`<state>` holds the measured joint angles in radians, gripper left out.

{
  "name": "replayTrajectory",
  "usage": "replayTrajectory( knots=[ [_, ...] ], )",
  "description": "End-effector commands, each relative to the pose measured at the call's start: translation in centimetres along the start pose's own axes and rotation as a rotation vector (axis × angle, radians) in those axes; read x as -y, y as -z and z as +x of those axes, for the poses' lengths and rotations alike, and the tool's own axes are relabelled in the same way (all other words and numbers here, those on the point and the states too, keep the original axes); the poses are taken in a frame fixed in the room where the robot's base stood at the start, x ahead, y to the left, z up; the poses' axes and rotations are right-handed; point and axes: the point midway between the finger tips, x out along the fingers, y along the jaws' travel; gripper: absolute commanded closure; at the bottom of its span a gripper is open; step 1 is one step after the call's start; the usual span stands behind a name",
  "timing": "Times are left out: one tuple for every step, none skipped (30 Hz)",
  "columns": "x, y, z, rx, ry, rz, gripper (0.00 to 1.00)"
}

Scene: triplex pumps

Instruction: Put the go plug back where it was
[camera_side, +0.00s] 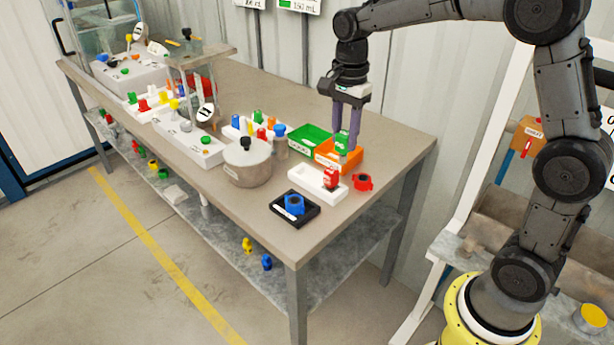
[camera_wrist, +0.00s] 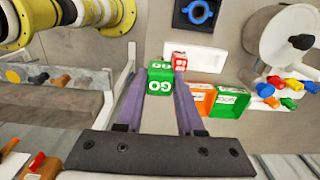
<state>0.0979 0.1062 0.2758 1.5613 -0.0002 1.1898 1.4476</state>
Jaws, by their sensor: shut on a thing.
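My gripper (camera_side: 344,148) is shut on a green plug (camera_wrist: 160,79) marked GO. In the wrist view the plug sits between the two purple fingers. In the side view it shows only as a bit of green between the fingertips, which hang over the orange bin (camera_side: 328,158). A white tray (camera_side: 306,184) lies in front of the bins. A red plug (camera_side: 330,179) stands upright at its right end, and the rest of the tray looks bare. In the wrist view the red plug (camera_wrist: 179,60) is just beyond the green plug; I cannot tell whether they touch.
A green bin (camera_side: 311,138) adjoins the orange one. A red ring-like part (camera_side: 362,182) lies right of the white tray. A black tray (camera_side: 284,215) with a blue part (camera_side: 294,204) is at the front. A metal pot (camera_side: 247,164) stands left. The table's right corner is clear.

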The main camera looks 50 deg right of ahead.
Motion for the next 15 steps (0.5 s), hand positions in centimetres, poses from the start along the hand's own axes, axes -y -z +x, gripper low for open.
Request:
replayTrajectory(
  knots=[
    [0.3, 0.7, 0.4, 0.001, -0.006, 0.016, 1.00],
    [0.5, 0.9, 0.6, 0.001, -0.008, 0.021, 1.00],
    [0.9, 1.1, 0.8, 0.001, -0.009, 0.025, 1.00],
    [1.3, 1.2, 1.0, 0.001, -0.010, 0.027, 1.00],
    [1.8, 1.3, 1.3, 0.001, -0.011, 0.027, 1.00],
    [2.6, 1.4, 1.7, 0.001, -0.011, 0.027, 1.00],
    [3.2, 1.4, 1.9, 0.001, -0.011, 0.026, 1.00],
    [3.9, 1.5, 2.2, 0.001, -0.011, 0.026, 1.00],
    [4.7, 1.7, 2.7, 0.001, -0.011, 0.026, 1.00],
    [5.3, 1.8, 3.0, 0.001, -0.011, 0.026, 1.00],
    [6.0, 1.8, 3.2, 0.001, -0.010, 0.026, 1.00],
    [6.8, 1.9, 3.6, 0.001, -0.010, 0.026, 1.00],
    [7.4, 2.0, 3.9, 0.001, -0.010, 0.026, 1.00],
    [8.0, 2.1, 4.1, 0.001, -0.009, 0.026, 1.00],
    [8.8, 2.2, 4.5, 0.001, -0.009, 0.026, 1.00]
  ],
)
